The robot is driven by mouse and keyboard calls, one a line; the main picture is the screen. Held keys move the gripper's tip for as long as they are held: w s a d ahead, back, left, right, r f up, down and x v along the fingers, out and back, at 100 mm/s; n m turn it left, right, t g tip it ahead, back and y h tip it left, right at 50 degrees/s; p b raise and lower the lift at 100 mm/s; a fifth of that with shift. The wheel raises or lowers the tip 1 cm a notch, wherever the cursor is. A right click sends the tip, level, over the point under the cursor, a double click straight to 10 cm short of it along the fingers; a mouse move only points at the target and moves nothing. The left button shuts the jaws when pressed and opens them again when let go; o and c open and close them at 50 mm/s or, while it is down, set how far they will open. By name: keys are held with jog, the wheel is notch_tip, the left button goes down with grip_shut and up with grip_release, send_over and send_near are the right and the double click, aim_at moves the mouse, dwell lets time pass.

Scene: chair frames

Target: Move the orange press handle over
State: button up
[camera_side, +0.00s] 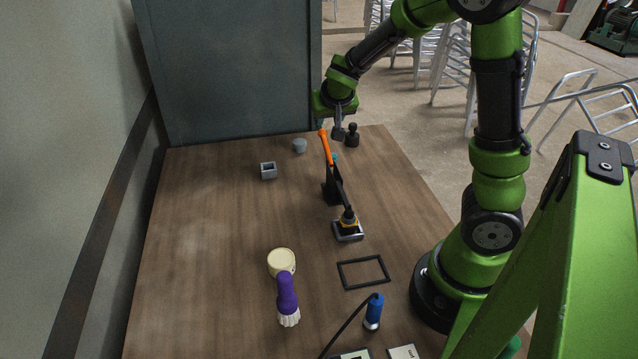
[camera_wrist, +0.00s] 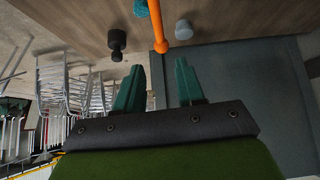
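The orange press handle (camera_side: 325,146) is the raised end of a dark lever arm on a black stand (camera_side: 331,192) at the back of the wooden table. The lever slopes down to a black and yellow head over a grey base plate (camera_side: 348,232). My gripper (camera_side: 338,134) is just right of the handle's rounded tip in the side view. In the wrist view the handle (camera_wrist: 156,22) points toward the gap between the two teal fingers of my gripper (camera_wrist: 160,66). The fingers are apart, with nothing clearly held between them. Contact with the handle cannot be told.
A black knobbed piece (camera_side: 352,136) stands close right of the gripper. A grey cup (camera_side: 299,146) and grey square box (camera_side: 268,170) are left. A cream tub (camera_side: 281,262), purple-handled brush (camera_side: 287,295), black frame (camera_side: 363,272) and blue cylinder (camera_side: 373,312) are nearer. The left table is clear.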

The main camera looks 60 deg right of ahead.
aim_at(323, 131)
jog(key=shift+w+d+f, duration=0.1)
jog(key=shift+w+f, duration=0.05)
jog(key=shift+f, duration=0.05)
jog(key=x, duration=0.7)
jog(key=shift+w+d+f, duration=0.1)
jog(key=shift+f, duration=0.2)
jog(key=shift+r, duration=0.15)
jog(key=c, duration=0.6)
jog(key=shift+o, duration=0.2)
jog(key=shift+w+v, duration=0.2)
jog(key=shift+v, duration=1.45)
jog(key=shift+d+r, duration=0.1)
jog(key=shift+r, duration=0.1)
jog(key=shift+v, duration=1.6)
jog(key=shift+s, duration=0.1)
jog(key=shift+s+a+r, duration=0.85)
jog(key=shift+s+a, duration=0.1)
jog(key=shift+a, duration=0.2)
